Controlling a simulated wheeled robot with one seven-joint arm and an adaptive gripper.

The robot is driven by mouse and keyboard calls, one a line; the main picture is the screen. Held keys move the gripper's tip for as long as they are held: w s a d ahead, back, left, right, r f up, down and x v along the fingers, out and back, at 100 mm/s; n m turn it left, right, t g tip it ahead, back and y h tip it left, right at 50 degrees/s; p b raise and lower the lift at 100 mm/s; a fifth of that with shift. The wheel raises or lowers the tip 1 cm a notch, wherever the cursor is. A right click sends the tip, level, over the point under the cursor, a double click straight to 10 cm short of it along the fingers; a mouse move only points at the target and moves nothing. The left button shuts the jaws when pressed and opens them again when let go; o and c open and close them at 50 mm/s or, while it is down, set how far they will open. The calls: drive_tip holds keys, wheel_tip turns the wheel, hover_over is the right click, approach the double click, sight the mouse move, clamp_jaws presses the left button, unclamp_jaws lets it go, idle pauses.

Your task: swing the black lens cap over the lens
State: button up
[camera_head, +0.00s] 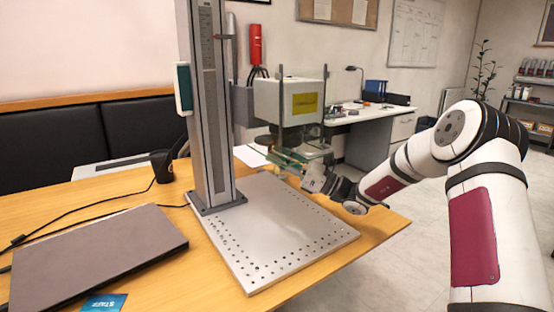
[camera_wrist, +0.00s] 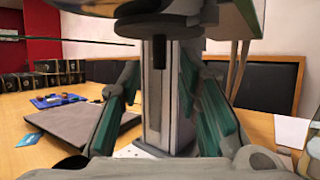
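A black round disc (camera_wrist: 158,27) with a short stub (camera_wrist: 158,52) hanging from it shows at the top of the wrist view. It looks like the lens cap, under the laser head. The laser head (camera_head: 272,102) is a pale box with a yellow label in the head view. My gripper (camera_head: 280,158) is just below it, above the metal base plate. In the wrist view my gripper (camera_wrist: 160,82) is open, with one green-padded finger on each side of the stub. I see no contact with the stub. The lens itself cannot be made out; the cap is not clear in the head view.
The grey column (camera_head: 208,110) stands on the perforated base plate (camera_head: 262,232), left of my gripper. A closed laptop (camera_head: 95,255), a black cup (camera_head: 161,166) and cables lie on the wooden table (camera_head: 178,285). The plate's top is clear.

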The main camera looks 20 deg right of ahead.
drive_tip(key=shift+w+a+r, duration=0.1)
drive_tip(key=shift+a, duration=0.15)
clamp_jaws()
